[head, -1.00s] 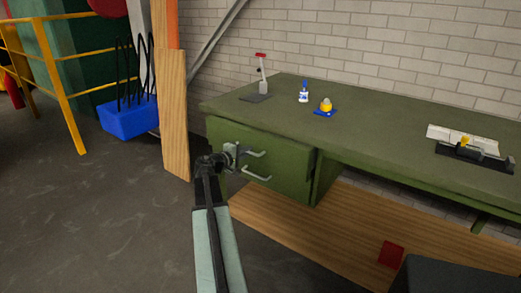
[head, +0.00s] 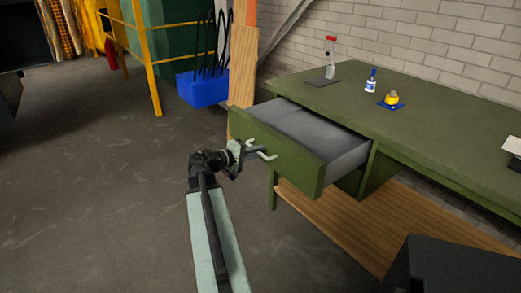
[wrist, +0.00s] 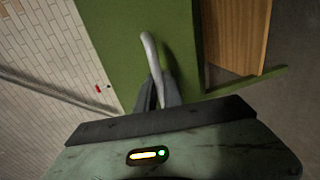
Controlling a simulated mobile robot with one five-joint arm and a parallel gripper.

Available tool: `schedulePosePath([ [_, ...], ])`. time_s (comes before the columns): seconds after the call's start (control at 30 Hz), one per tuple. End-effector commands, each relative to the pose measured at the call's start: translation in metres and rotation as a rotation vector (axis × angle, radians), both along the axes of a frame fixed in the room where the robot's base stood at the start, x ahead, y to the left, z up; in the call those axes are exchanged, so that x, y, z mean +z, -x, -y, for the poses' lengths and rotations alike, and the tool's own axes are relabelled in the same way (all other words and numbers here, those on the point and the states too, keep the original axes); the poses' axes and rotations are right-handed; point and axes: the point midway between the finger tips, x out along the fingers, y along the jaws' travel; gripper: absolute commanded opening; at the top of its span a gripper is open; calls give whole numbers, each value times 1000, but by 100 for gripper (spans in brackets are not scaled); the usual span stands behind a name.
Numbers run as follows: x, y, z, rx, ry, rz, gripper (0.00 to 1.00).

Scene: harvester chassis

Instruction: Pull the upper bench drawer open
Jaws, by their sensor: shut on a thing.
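The upper bench drawer (head: 285,158) stands well out from the green bench (head: 415,118) in the head view. Its grey inside shows and looks empty where visible. My gripper (head: 240,150) is at the drawer's front, shut on the light metal handle (head: 265,154). In the wrist view the handle (wrist: 151,52) runs down between the dark fingers of my gripper (wrist: 158,95), against the green drawer front (wrist: 110,45). The lower drawer's handle is hidden in the head view.
On the bench top are a red-topped stand (head: 329,60), a small white-and-blue bottle (head: 371,82) and a yellow item (head: 391,98) on a blue pad. A wooden post (head: 242,70) and blue bin (head: 203,88) stand behind. Floor to the left is clear.

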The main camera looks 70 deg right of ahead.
Motion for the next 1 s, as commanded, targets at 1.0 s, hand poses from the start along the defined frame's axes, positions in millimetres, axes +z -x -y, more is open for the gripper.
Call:
schedulePosePath([
  [1.0,15,-14,-34,-18,3,0,19],
])
